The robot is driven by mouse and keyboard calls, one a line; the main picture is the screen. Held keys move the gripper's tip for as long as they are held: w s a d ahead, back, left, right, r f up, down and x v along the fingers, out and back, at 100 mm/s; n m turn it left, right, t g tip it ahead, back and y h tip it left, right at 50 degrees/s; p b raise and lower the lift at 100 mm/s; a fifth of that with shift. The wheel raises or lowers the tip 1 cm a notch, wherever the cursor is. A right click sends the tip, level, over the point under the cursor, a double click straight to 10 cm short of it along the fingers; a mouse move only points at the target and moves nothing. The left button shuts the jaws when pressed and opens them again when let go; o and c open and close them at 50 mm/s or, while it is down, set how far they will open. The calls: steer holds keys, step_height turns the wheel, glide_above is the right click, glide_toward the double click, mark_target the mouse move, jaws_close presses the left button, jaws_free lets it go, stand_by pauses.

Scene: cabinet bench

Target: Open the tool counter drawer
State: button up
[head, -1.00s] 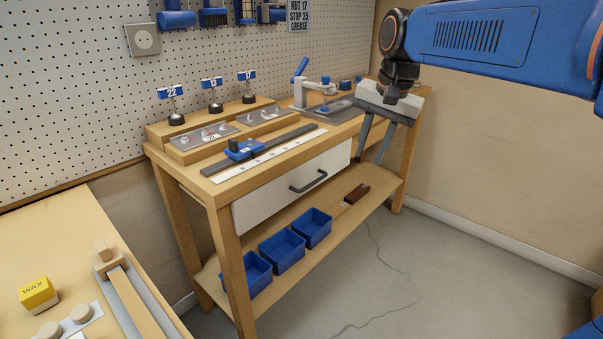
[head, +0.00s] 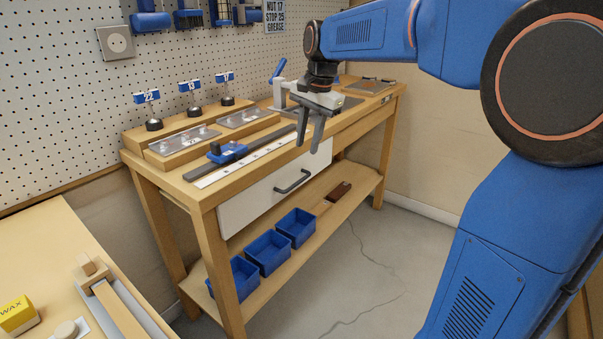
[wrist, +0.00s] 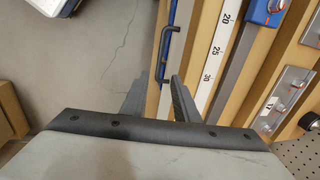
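The tool counter drawer (head: 262,203) is a white front under the wooden bench top and looks shut. Its dark bar handle (head: 292,182) sits at the middle of the front. My gripper (head: 307,145) is above and in front of the counter's front edge, fingers pointing down, apart from the handle.
A ruler strip (head: 240,165) and a blue slider (head: 228,152) lie on the bench top (head: 322,133). Blue bins (head: 268,250) and a brown block (head: 340,190) rest on the lower shelf. A side table (head: 60,255) stands at lower left. The floor before the counter is clear.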

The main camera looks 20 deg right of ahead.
mark_target(301, 179)
steer(key=f, duration=0.3)
steer(key=w+f, duration=0.1)
steer(key=f, duration=0.3)
steer(key=a+f, duration=0.1)
steer(key=f, duration=0.3)
steer(key=shift+w+a, duration=0.1)
steer(key=shift+w, duration=0.2)
jaws_close()
